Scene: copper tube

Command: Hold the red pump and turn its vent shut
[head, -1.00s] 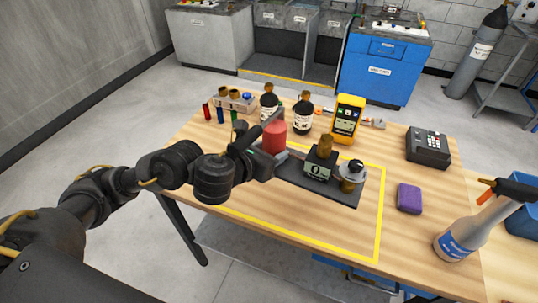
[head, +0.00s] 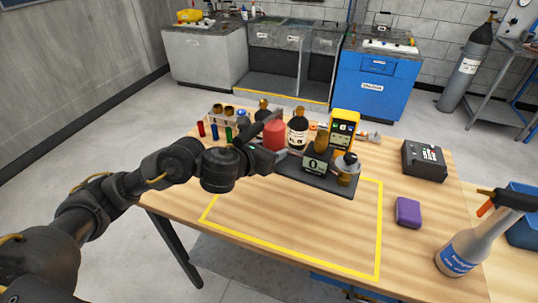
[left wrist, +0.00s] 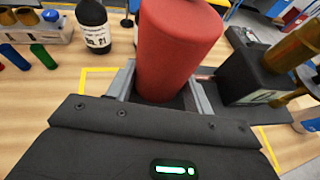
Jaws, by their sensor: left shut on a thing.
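The red pump has a red cylinder (head: 274,135) at its left end and a dark base plate (head: 325,183). On the plate are a black gauge box (head: 316,165) reading 0 and a brass cylinder (head: 321,140). A round silver-and-brass fitting with a black knob (head: 347,163) is at the right end; I cannot tell whether it is the vent. My left gripper (head: 272,152) is shut on the red pump. In the left wrist view, its fingers sit either side of the red cylinder (left wrist: 175,45). The pump appears raised above the table. My right gripper is not in view.
Behind the pump stand dark bottles (head: 297,128), a yellow meter (head: 344,127) and a rack with colored tubes (head: 229,115). A black device (head: 424,160), purple block (head: 408,212) and spray bottle (head: 470,245) are at right. The yellow-taped area (head: 379,235) is clear in front.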

